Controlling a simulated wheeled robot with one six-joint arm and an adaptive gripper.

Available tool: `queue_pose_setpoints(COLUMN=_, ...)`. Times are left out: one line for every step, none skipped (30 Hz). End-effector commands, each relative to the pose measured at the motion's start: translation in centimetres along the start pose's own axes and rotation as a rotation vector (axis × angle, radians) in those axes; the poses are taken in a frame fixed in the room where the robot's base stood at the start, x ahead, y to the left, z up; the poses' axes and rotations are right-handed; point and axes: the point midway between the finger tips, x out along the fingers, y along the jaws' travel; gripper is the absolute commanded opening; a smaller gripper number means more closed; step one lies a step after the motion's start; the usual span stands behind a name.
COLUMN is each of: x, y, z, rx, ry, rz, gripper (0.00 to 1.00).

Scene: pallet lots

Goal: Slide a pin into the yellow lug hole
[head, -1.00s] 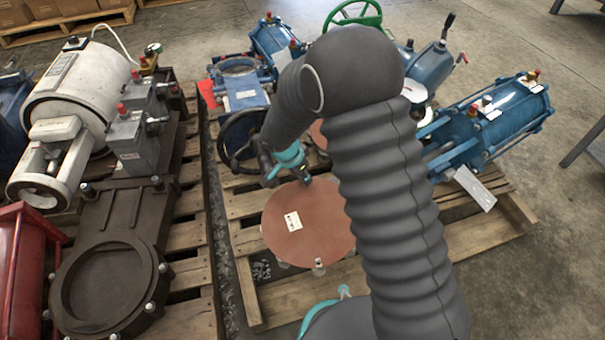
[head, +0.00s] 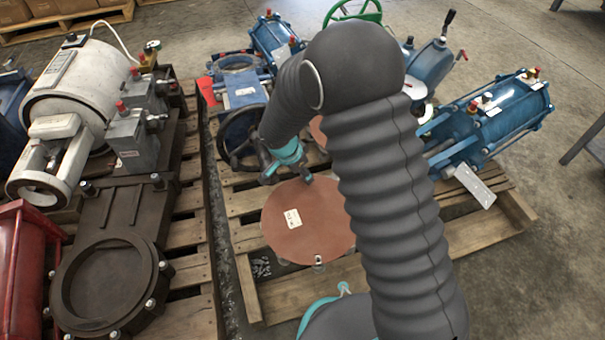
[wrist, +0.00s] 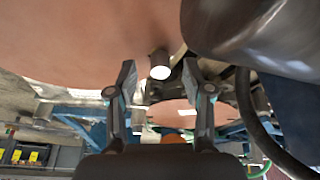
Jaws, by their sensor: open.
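My gripper (head: 304,180) is above the far edge of a copper-coloured disc in the head view, partly hidden by my arm. In the wrist view my gripper (wrist: 159,75) is open, its two fingers apart with nothing held. A short grey cylinder with a pale round end (wrist: 160,66) shows between and just beyond the fingertips, not visibly touched. I cannot tell whether it is a pin. I cannot make out a yellow lug or its hole in either view.
The copper-coloured disc (head: 325,232) with a white label lies on a wooden pallet (head: 242,283). A blue valve with a dark handwheel (head: 228,145) stands close behind my gripper. Blue actuators (head: 497,120) stand to the right. Brown and white machinery (head: 105,215) fills the left pallet.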

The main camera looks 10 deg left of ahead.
Motion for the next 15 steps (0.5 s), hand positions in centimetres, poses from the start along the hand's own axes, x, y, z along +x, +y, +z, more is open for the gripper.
queue_pose_setpoints(x=-1.0, y=-0.1, z=0.0, rx=0.000, ry=0.001, rz=-0.004, gripper=0.51)
queue_pose_setpoints(x=-1.5, y=-0.1, z=0.0, rx=0.000, ry=0.001, rz=-0.005, gripper=0.51)
queue_pose_setpoints(x=-2.3, y=-0.1, z=0.0, rx=0.001, ry=0.001, rz=-0.005, gripper=0.51)
queue_pose_setpoints(x=-2.9, y=-0.1, z=-0.1, rx=0.001, ry=0.001, rz=-0.005, gripper=0.51)
queue_pose_setpoints(x=-3.5, y=-0.1, z=-0.1, rx=0.000, ry=0.002, rz=-0.006, gripper=0.51)
queue_pose_setpoints(x=-4.4, y=-0.1, z=0.0, rx=0.001, ry=0.001, rz=-0.005, gripper=0.51)
queue_pose_setpoints(x=-5.0, y=-0.1, z=0.0, rx=0.001, ry=0.000, rz=-0.005, gripper=0.51)
queue_pose_setpoints(x=-5.6, y=-0.1, z=0.0, rx=0.000, ry=0.001, rz=-0.006, gripper=0.51)
queue_pose_setpoints(x=-6.3, y=-0.1, z=0.0, rx=0.000, ry=0.002, rz=-0.005, gripper=0.51)
queue_pose_setpoints(x=-6.9, y=-0.1, z=0.0, rx=0.000, ry=0.001, rz=-0.005, gripper=0.51)
queue_pose_setpoints(x=-7.4, y=-0.1, z=0.0, rx=0.001, ry=0.001, rz=-0.005, gripper=0.51)
queue_pose_setpoints(x=-8.0, y=-0.1, z=0.0, rx=0.001, ry=0.001, rz=-0.005, gripper=0.51)
queue_pose_setpoints(x=-8.4, y=-0.1, z=0.0, rx=0.000, ry=0.001, rz=-0.005, gripper=0.51)
queue_pose_setpoints(x=-8.8, y=-0.1, z=0.0, rx=0.000, ry=0.001, rz=-0.004, gripper=0.51)
queue_pose_setpoints(x=-9.3, y=-0.1, z=0.0, rx=0.000, ry=0.001, rz=-0.004, gripper=0.51)
